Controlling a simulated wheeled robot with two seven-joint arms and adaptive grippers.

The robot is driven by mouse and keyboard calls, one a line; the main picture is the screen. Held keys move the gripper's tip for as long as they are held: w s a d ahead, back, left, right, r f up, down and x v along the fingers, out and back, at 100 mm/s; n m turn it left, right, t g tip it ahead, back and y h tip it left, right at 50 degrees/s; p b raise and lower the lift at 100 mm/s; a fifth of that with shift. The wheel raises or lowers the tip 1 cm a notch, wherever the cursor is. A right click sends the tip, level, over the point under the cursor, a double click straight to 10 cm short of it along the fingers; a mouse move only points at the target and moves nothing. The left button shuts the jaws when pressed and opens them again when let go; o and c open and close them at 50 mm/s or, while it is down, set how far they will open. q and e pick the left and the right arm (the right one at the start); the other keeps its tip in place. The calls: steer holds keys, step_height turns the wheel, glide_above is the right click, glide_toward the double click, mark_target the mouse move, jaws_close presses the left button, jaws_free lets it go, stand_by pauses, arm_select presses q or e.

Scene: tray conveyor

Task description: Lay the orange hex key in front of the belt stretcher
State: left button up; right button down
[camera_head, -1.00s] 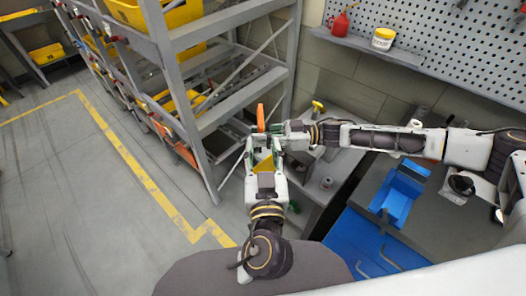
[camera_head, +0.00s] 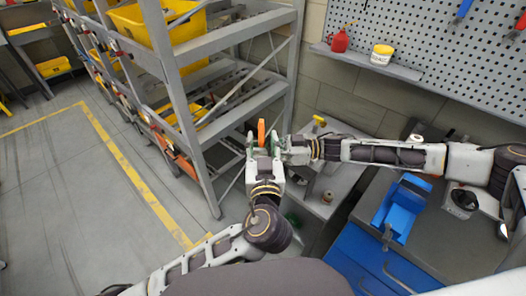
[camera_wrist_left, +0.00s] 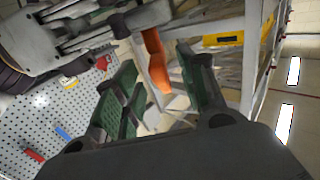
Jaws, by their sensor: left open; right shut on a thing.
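The orange hex key (camera_head: 261,131) stands roughly upright in the air in the head view. My right gripper (camera_head: 283,147) comes from the right and is shut on it. My left gripper (camera_head: 262,147) comes up from below, open, its fingers around the key. In the left wrist view the orange key (camera_wrist_left: 156,62) shows between the green pads of my open left gripper (camera_wrist_left: 160,88), and my right gripper (camera_wrist_left: 140,20) is at the upper left. I cannot surely make out the belt stretcher; a yellow-topped item (camera_head: 319,120) stands on the grey bench.
A grey shelf rack (camera_head: 215,120) with yellow bins stands close at the left of the grippers. The grey bench (camera_head: 318,200) is below right, with a blue holder (camera_head: 402,207) farther right. A pegboard (camera_head: 440,50) and wall shelf (camera_head: 370,62) are behind.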

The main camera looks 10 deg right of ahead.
mark_target(262, 132)
arm_select(q)
steer(key=shift+w+d, duration=0.1)
steer(key=shift+w, duration=2.1)
jaws_close()
arm_select(e)
steer(key=c, duration=1.3)
jaws_free()
steer(key=shift+s+d, duration=0.2)
steer(key=shift+d, duration=2.8)
steer(key=shift+s+d, duration=0.2)
steer(key=shift+d, duration=2.8)
steer(key=shift+f, duration=0.15)
